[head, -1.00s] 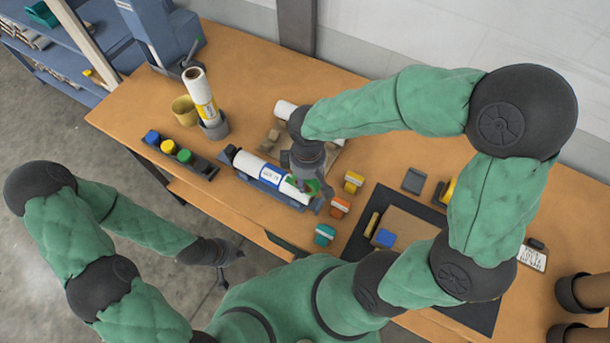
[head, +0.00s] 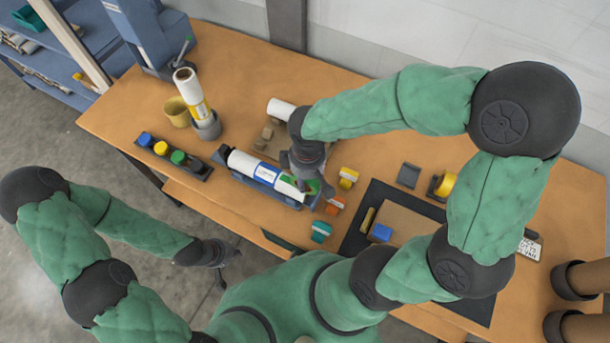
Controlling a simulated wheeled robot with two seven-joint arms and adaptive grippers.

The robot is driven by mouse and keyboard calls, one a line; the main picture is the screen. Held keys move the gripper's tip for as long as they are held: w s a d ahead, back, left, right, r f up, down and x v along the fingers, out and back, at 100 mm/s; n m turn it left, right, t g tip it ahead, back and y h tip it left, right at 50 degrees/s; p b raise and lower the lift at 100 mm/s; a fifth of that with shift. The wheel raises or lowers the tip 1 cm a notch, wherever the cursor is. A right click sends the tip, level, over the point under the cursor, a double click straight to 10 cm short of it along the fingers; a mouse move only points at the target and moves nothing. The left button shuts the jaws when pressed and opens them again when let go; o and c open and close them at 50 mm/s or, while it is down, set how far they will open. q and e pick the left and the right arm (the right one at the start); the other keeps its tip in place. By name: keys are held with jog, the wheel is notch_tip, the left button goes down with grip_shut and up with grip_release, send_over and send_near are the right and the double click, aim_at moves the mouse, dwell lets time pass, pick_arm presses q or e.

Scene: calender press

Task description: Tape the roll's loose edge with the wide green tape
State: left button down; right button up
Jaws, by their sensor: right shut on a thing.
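The white roll (head: 243,162) with a blue band lies in a blue cradle (head: 237,177) on the table. My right gripper (head: 309,190) is over the right end of the roll, shut on a green piece (head: 313,187) that looks like the wide green tape. Some green also shows at the roll's right end beside the fingers. The gripper hides part of that end, so I cannot tell whether the tape touches the roll. The roll's loose edge cannot be made out. My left gripper (head: 222,276) hangs low over the floor, away from the table; its jaws are too small to read.
Yellow (head: 348,178), orange (head: 335,205) and teal (head: 320,232) blocks stand right of the cradle. A dark tray (head: 172,158) with blue, yellow and green pieces is to the left. An upright roll (head: 190,90) stands behind it. A dark mat (head: 350,240) lies at right.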

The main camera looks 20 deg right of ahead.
jog(key=shift+s, duration=0.2)
jog(key=shift+w+r+p, duration=0.1)
jog(key=shift+r+p, duration=2.5)
jog(key=shift+r, duration=0.4)
jog(key=shift+f, duration=0.1)
